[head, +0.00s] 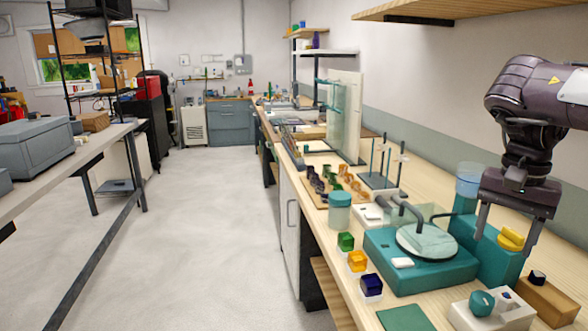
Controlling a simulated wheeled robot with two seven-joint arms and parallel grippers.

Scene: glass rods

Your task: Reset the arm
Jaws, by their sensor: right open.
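My right arm comes in from the right edge. Its dark gripper (505,241) points down over the right side of the workbench, with its two fingers apart. A yellow piece (511,238) shows near the right finger, at the top of a teal block (484,250); I cannot tell whether the finger touches it. No glass rod is clearly seen in the gripper. My left gripper is not in view.
Below and left of the gripper stands a teal device with a round plate (426,242). A white box with a teal knob (481,303) is in front. Green, orange and blue blocks (371,285) line the bench's left edge. A wooden shelf (470,10) hangs above.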

